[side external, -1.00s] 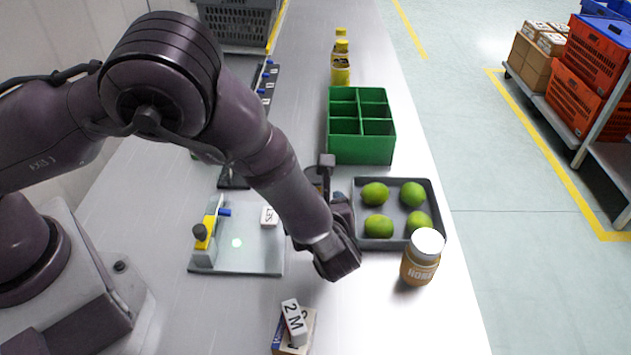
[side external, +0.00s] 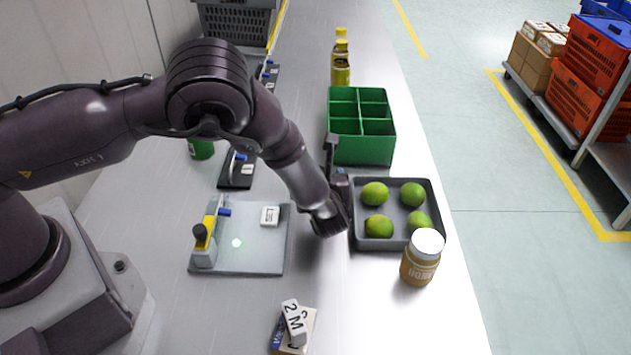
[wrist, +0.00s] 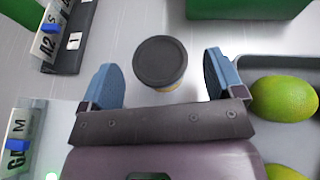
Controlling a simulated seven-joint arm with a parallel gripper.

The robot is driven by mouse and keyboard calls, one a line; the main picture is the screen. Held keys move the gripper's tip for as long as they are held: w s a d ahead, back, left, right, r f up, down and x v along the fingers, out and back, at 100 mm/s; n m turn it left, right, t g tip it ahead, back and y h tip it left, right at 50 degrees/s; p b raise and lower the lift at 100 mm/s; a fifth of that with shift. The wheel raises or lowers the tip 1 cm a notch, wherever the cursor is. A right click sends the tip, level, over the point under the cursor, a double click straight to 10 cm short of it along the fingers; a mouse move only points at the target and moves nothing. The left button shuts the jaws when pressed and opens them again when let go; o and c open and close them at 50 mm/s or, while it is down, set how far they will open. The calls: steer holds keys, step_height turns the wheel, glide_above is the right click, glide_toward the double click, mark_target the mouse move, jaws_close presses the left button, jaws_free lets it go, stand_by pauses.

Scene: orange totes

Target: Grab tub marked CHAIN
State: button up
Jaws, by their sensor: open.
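A round tub (wrist: 160,62) with a dark lid stands on the metal table in the wrist view. A little yellow shows below its lid; no label can be read, so I cannot tell whether it says CHAIN. My gripper (wrist: 160,75) is open, its two blue fingers on the left and right sides of the tub, with gaps and no visible contact.
The green box (side external: 362,150) stands behind my gripper. The grey tray (side external: 400,185) with several limes is close on the right. A white-lidded jar (side external: 421,260) stands at the tray's front corner. A board with a lever (side external: 245,255) lies left; stacked small boxes (side external: 293,325) are in front.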

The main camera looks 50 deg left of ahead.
steer(key=x, duration=0.2)
steer(key=shift+w+a+f, duration=0.15)
steer(key=shift+a, duration=0.1)
steer(key=shift+c, duration=0.4)
steer(key=c, duration=0.9)
